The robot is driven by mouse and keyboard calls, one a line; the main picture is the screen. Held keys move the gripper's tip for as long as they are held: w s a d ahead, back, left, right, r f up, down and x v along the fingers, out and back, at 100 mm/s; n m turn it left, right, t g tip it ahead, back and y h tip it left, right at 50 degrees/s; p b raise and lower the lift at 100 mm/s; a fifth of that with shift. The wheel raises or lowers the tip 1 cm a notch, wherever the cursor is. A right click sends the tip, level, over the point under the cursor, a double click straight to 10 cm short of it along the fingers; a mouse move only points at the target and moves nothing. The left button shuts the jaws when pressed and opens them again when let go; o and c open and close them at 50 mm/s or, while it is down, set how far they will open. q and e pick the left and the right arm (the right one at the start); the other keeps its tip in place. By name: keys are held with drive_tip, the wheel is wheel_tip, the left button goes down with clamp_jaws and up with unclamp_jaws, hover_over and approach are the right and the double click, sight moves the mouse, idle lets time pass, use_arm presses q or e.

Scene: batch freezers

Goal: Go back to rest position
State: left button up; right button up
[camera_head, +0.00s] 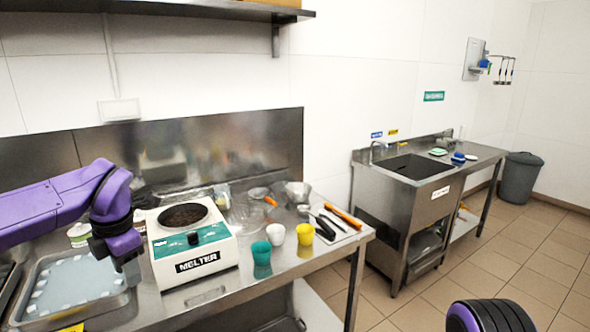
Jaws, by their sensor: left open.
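My left arm comes in from the left, purple with black joints. My left gripper (128,270) points down over the right edge of a metal tray (45,316), beside the white melter (195,265). It is open and I see nothing held in it. The tray holds a pale blue sheet with small white pieces around it. The melter has a green front panel, a dark knob and a dark round well on top. My right gripper is out of the picture; a black, ribbed part of my own body shows at the bottom right.
On the steel counter right of the melter stand a green cup (262,253), a white cup (276,234) and a yellow cup (305,234). A white tray with utensils (336,222) lies at the right. A sink unit (407,195) and grey bin (519,178) stand beyond open floor.

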use_arm(q)
wheel_tip(320, 180, down, 12)
drive_tip(key=w+m+t+y+b, duration=0.1)
drive_tip(key=w+m+t+y, duration=0.1)
drive_tip(key=m+t+y, duration=0.3)
drive_tip(key=s+d+f+m+t+b, duration=0.1)
drive_tip(key=s+d+f+m, duration=0.2)
drive_tip(key=f, duration=0.5)
drive_tip(key=s+d+f+m+t+b, duration=0.1)
drive_tip(key=s+f+m, duration=0.25)
drive_tip(key=f, duration=0.45)
drive_tip(key=s+f+m+g+h, duration=0.1)
drive_tip(key=s+f+m, duration=0.2)
drive_tip(key=s+f, duration=0.3)
drive_tip(key=s+f+m+g+h+b, duration=0.1)
drive_tip(key=s+f+m, duration=0.3)
drive_tip(key=s, duration=0.8)
drive_tip(key=s+f+m+g+h+b, duration=0.1)
drive_tip(key=s+f+m+g, duration=0.2)
drive_tip(key=s+f, duration=0.5)
drive_tip(key=shift+s+a+f+m, duration=0.2)
drive_tip(key=shift+s+m, duration=0.25)
drive_tip(key=shift+s, duration=0.45)
